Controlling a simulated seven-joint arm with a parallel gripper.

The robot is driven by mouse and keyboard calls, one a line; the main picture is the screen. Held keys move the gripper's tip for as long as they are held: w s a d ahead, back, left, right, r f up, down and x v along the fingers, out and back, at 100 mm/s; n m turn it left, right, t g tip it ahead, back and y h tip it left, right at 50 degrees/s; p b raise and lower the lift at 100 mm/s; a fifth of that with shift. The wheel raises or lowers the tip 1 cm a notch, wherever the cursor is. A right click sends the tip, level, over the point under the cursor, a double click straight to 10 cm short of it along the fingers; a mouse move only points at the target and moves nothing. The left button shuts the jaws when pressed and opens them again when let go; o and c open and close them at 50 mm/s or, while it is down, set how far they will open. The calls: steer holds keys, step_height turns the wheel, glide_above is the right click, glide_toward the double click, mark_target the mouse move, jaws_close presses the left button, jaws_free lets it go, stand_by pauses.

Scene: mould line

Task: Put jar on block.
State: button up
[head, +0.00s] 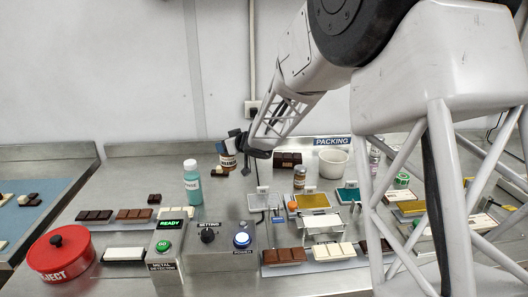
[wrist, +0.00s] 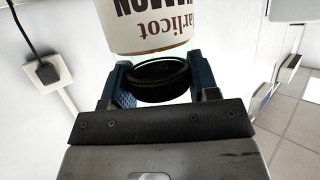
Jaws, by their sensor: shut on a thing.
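My gripper (head: 238,145) is shut on a jar (head: 228,160) with a white and brown label, held above the back of the steel bench. In the wrist view the jar (wrist: 145,28) has a white label with brown lettering. Its black round lid (wrist: 158,80) sits between the two blue-lined fingers of my gripper (wrist: 157,85). A dark brown block (head: 287,159) stands further right at the back. I cannot tell which of these the task calls the block.
A teal bottle (head: 192,182) stands left of the jar. A white tub (head: 333,163) and a small brown jar (head: 299,178) stand to the right. Control boxes (head: 227,262), a red reject tub (head: 62,255) and several chocolate bars fill the front. Bare bench lies at the back left.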

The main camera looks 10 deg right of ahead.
steer(key=d+r, duration=0.1)
steer(key=d, duration=2.3)
steer(key=shift+d+n+g, duration=0.3)
steer(key=shift+d+g, duration=0.1)
steer(key=w+f, duration=0.1)
steer(key=w, duration=1.5)
steer(key=shift+d+f, duration=0.15)
steer(key=shift+f, duration=0.1)
steer(key=shift+f, duration=0.1)
steer(key=shift+f, duration=1.65)
steer(key=shift+f, duration=0.15)
